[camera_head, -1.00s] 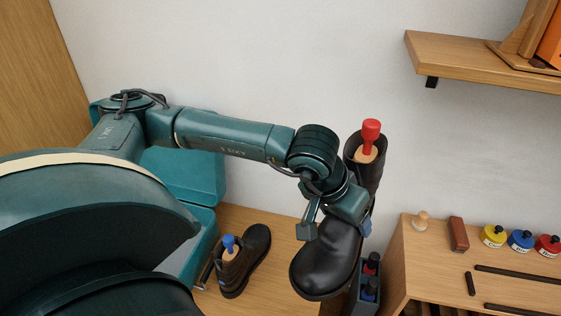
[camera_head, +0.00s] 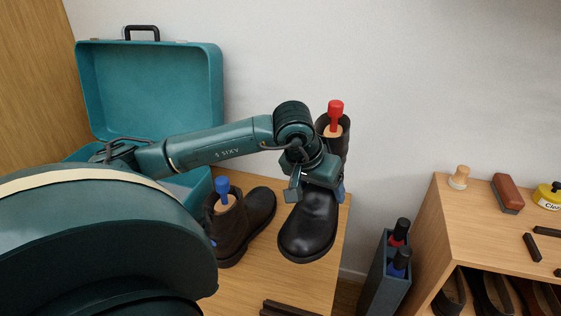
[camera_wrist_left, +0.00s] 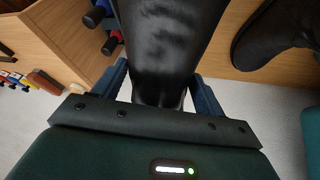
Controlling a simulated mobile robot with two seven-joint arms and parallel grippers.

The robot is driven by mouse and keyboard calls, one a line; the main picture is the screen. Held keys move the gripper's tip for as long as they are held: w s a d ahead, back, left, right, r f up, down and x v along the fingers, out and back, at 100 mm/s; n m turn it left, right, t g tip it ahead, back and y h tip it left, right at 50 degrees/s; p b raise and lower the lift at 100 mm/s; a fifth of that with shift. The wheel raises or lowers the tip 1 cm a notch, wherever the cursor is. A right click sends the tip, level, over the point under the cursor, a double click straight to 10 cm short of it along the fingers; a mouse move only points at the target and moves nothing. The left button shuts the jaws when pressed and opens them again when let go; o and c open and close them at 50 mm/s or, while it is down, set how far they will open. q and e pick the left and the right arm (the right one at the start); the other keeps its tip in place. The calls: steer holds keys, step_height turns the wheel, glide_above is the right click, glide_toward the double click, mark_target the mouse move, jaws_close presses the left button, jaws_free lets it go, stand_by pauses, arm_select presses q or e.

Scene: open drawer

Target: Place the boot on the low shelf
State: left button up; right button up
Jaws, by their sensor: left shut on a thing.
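The black boot (camera_head: 307,230) has a red-handled shoe tree (camera_head: 336,116) in its shaft. My left gripper (camera_head: 317,190) is shut on the boot and holds it toe down-front above the wooden table's right end. The boot also fills the top middle of the left wrist view (camera_wrist_left: 170,30), between the fingers of the left gripper (camera_wrist_left: 162,88). A low wooden shelf unit (camera_head: 450,225) stands at the right, with several dark shoes in its openings. I cannot tell whether this is the low shelf of the task. My right gripper is out of view.
A brown boot (camera_head: 236,238) with a blue-handled tree stands left of the held boot. An open teal suitcase (camera_head: 150,90) is behind. A grey caddy (camera_head: 385,270) with bottles stands between table (camera_head: 318,280) and shelf unit.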

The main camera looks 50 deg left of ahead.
arm_select(q)
steer(key=shift+n, duration=0.3)
steer(key=a+f+b, duration=0.2)
steer(key=f, duration=0.1)
steer(key=a+f+b, duration=0.1)
steer(key=shift+f, duration=0.3)
step_height(320, 180, down, 9)
steer(key=b, duration=0.3)
steer(key=shift+b, duration=0.3)
steer(key=shift+f, duration=0.4)
steer(key=o, duration=1.7)
steer(key=shift+s+f, duration=0.1)
steer(key=shift+c, duration=0.2)
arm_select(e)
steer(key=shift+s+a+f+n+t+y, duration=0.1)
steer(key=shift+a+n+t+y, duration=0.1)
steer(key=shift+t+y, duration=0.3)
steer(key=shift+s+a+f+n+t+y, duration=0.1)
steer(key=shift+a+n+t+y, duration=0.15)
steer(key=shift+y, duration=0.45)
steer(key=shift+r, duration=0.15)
